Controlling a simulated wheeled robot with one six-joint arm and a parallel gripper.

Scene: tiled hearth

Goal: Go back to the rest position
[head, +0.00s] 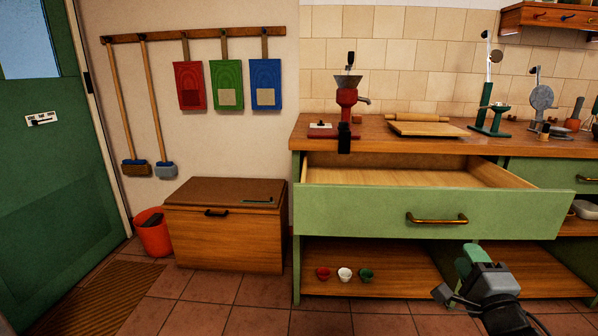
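My gripper (456,275) is at the lower right, in front of the cabinet's lower shelf and below the open drawer. A dark grey finger tip and a green piece show at its end. I cannot tell whether the green piece is part of the gripper or something in it, nor how far the fingers are apart. The green-fronted drawer (350,208) is pulled out, and the visible part of its inside looks empty. Its brass handle (436,218) is above and left of my gripper, apart from it.
Red, white and green bowls (344,274) sit on the lower shelf (395,288). A wooden chest (225,232) and an orange bucket (152,235) stand left. The worktop (420,142) holds a red grinder (347,98) and a board with rolling pin. Tiled floor (235,318) is clear in front.

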